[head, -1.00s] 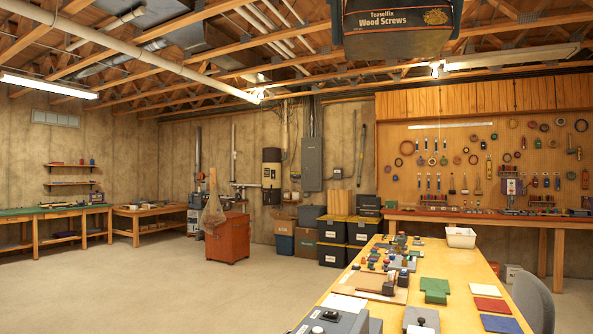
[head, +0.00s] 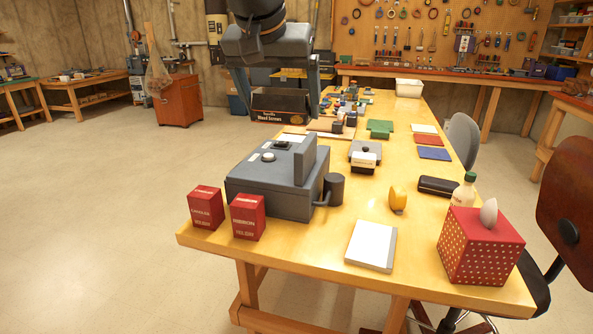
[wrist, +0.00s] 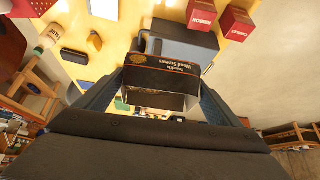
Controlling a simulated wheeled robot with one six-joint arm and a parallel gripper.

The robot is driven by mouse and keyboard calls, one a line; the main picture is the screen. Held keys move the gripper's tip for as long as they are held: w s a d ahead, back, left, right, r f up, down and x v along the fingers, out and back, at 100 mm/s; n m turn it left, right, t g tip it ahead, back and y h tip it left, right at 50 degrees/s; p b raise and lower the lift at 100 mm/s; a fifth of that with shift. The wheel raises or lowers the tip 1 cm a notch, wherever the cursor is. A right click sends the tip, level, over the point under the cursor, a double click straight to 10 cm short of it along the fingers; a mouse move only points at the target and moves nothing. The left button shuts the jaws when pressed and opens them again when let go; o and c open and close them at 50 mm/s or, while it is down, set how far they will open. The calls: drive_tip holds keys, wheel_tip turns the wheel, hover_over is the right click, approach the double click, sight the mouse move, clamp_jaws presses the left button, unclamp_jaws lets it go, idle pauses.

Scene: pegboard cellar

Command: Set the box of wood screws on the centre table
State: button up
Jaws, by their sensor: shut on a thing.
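The box of wood screws (head: 280,103) is dark with an orange-edged label reading "Wood Screws". My gripper (head: 279,113) is shut on it, one finger on each side. The box also shows in the wrist view (wrist: 163,76), between the fingers. In the head view it appears beyond the grey machine, near the left edge of the yellow centre table (head: 310,248). I cannot tell whether its base touches the tabletop.
Two red boxes (head: 206,207) and the grey machine (head: 270,186) stand at the table's near left. A white notepad (head: 371,246), a yellow object (head: 398,199) and a red dotted tissue box (head: 480,247) stand at right. Clear tabletop lies between. A chair (head: 565,200) is at right.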

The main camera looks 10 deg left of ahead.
drive_tip(key=f+b, duration=0.1)
drive_tip(key=f, duration=0.8)
drive_tip(key=d+f+b, duration=0.1)
drive_tip(key=f, duration=0.7)
drive_tip(key=w+d+f+b, duration=0.1)
drive_tip(key=f, duration=0.8)
drive_tip(key=shift+f, duration=2.55)
drive_tip(key=shift+f+b, duration=0.15)
drive_tip(key=shift+b, duration=0.25)
drive_tip(key=o, duration=1.2)
drive_tip(key=shift+o, duration=0.8)
drive_tip(key=shift+r+p, duration=0.2)
drive_tip(key=shift+p, duration=0.15)
drive_tip(key=v, duration=1.2)
